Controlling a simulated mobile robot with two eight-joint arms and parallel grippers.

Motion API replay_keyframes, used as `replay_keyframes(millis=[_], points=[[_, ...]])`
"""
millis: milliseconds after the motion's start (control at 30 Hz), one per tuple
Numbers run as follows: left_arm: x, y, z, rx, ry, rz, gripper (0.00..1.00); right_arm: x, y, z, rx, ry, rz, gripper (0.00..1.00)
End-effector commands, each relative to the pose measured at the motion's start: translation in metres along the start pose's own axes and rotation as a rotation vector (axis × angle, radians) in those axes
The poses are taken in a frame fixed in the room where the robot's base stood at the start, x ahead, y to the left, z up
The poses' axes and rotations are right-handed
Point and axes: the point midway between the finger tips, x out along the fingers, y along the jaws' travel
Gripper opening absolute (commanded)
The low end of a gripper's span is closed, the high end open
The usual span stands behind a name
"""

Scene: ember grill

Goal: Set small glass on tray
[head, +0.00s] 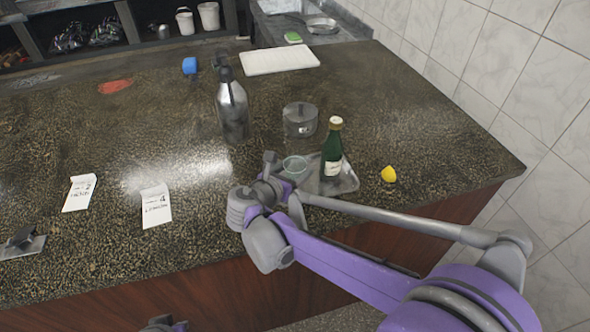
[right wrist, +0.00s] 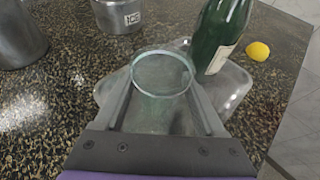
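The small glass (head: 296,165) is clear, slightly green and upright at the left part of the metal tray (head: 345,182). My right gripper (head: 279,168) has its fingers on either side of the glass. In the right wrist view the glass (right wrist: 162,75) sits between both fingertips, which appear to press on its sides. The tray (right wrist: 236,88) shows behind and under it; I cannot tell whether the glass's base touches the tray. A green bottle (head: 333,150) stands on the tray, right of the glass. A bit of my left gripper (head: 163,325) shows at the bottom edge; its fingers are unclear.
A lemon (head: 388,174) lies right of the tray. A pot (head: 300,120) labelled ICE stands behind it, and a steel bottle (head: 232,108) further left. Paper slips (head: 156,205) lie on the left. A white board (head: 279,58) lies at the back.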

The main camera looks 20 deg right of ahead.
Motion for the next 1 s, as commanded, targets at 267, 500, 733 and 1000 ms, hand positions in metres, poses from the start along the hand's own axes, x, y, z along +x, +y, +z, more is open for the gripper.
replay_keyframes(millis=[267, 500, 733, 1000], points=[[0.0, 0.0, 0.0, 0.0, 0.0, 0.0, 0.0, 0.0, 0.0, 0.001, 0.0, 0.0, 0.0, 0.98], [-0.004, 0.0, -0.003, 0.0, 0.002, 0.0, 0.0, -0.004, 0.0, 0.005, 0.0, 0.0, 0.001, 0.98], [-0.003, 0.0, -0.002, 0.0, 0.001, 0.0, 0.0, -0.045, 0.001, 0.003, -0.002, 0.0, 0.005, 0.98], [-0.003, 0.0, -0.002, 0.0, 0.001, 0.0, 0.0, -0.1, 0.001, 0.003, -0.001, 0.001, 0.004, 0.98]])
